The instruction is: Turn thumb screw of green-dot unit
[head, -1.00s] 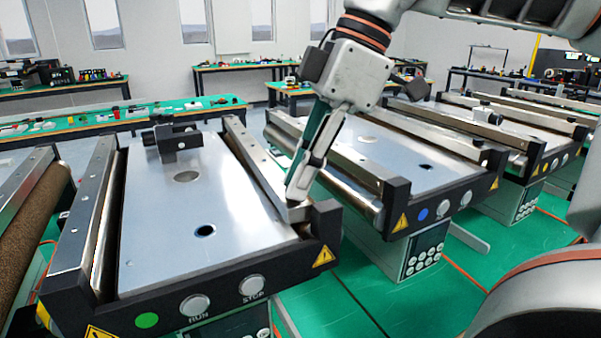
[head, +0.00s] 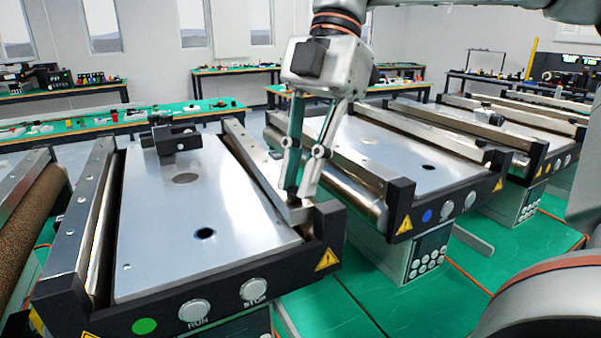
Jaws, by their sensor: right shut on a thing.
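The green-dot unit is the mini conveyor (head: 155,240) in the foreground, with a green dot (head: 145,326) at the left of its front panel, beside the RUN and STOP buttons. My right gripper (head: 299,196) points down at the front right corner of this unit, at the end of its right side rail. Its two fingers are closed in on a small thing there, which fits the thumb screw. The screw itself is hidden by the fingertips. My left gripper is not in view.
A blue-dot conveyor (head: 415,165) stands to the right, across a narrow gap of green floor. A conveyor with a brown roller (head: 35,215) is at the left edge. A dark bracket (head: 170,141) stands on the green-dot unit's far end.

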